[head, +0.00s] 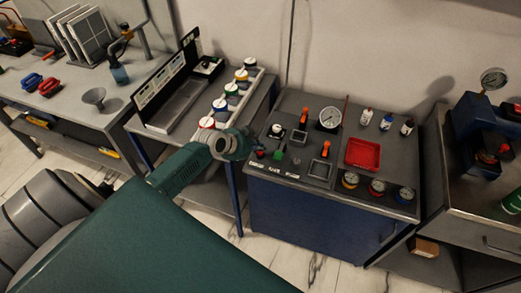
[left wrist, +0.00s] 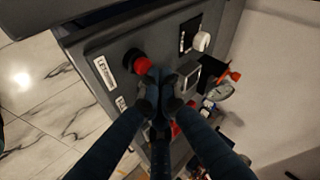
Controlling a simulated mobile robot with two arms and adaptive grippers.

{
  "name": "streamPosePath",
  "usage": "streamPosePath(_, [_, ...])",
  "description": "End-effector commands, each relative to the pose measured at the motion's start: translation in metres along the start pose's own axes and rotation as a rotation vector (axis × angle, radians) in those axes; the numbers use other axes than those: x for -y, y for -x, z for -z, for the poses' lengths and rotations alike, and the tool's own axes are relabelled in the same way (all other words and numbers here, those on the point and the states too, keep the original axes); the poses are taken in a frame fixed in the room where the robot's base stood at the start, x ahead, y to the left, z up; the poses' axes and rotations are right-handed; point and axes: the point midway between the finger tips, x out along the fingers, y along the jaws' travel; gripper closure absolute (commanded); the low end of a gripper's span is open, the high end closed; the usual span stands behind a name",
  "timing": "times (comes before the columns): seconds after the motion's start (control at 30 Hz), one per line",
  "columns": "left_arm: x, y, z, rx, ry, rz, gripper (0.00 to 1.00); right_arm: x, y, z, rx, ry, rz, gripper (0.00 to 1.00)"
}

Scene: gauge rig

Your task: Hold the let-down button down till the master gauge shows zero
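The rig's panel (head: 310,178) has a large upright dial, apparently the master gauge (head: 330,118), at its back; its needle is too small to read. A red button (head: 262,154) sits at the panel's front left. My left gripper (head: 250,147) is over the panel's left edge. Its fingers (left wrist: 166,78) are together with nothing seen between them, close beside the red button. I cannot tell whether they touch it. My right gripper is out of view.
The panel also bears orange levers (head: 304,117), a red tray (head: 363,154), small bottles (head: 386,122) and three small gauges (head: 377,187) along the front. A white knob (left wrist: 201,41) shows past my fingers.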

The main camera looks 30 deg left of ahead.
Motion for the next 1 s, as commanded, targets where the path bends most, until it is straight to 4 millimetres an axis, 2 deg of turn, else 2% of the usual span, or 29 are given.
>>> streamPosePath(0.07, [0.003,0.004,0.003,-0.001,-0.001,0.001,1.00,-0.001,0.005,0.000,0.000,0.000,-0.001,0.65])
streamPosePath(0.47, [0.005,0.006,0.005,-0.002,-0.001,0.003,1.00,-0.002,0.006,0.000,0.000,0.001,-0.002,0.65])
streamPosePath(1.0, [0.030,0.040,0.029,-0.002,-0.001,0.002,1.00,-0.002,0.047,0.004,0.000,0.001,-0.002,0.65])
